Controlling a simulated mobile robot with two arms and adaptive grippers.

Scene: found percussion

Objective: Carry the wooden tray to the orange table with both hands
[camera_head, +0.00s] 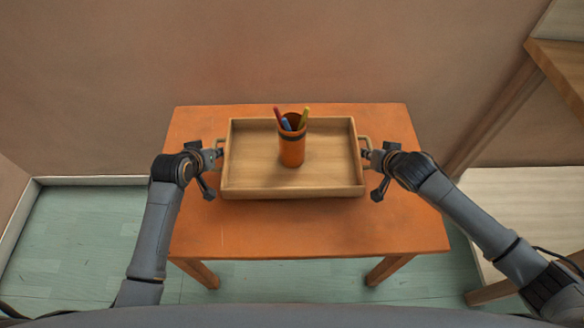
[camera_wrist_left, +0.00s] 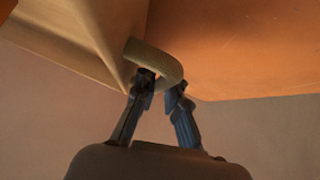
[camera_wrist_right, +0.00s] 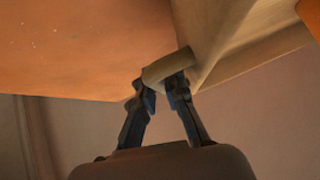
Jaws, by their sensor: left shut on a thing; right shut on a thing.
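The wooden tray (camera_head: 240,180) is over the orange table (camera_head: 300,232) in the head view and looks level; I cannot tell whether it touches the top. An orange cup (camera_head: 291,152) with several coloured pens stands upright in it. My left gripper (camera_head: 218,154) is shut on the tray's left handle; in the left wrist view its fingers (camera_wrist_left: 163,88) close around the looped handle (camera_wrist_left: 155,60). My right gripper (camera_head: 367,154) is shut on the right handle; in the right wrist view its fingers (camera_wrist_right: 162,88) grip the handle (camera_wrist_right: 167,66).
A wall (camera_head: 290,50) rises right behind the orange table. A wooden shelf or table (camera_head: 560,65) stands at the right. Bare tabletop shows in front of the tray and at its sides. Green floor (camera_head: 85,235) is open at the left.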

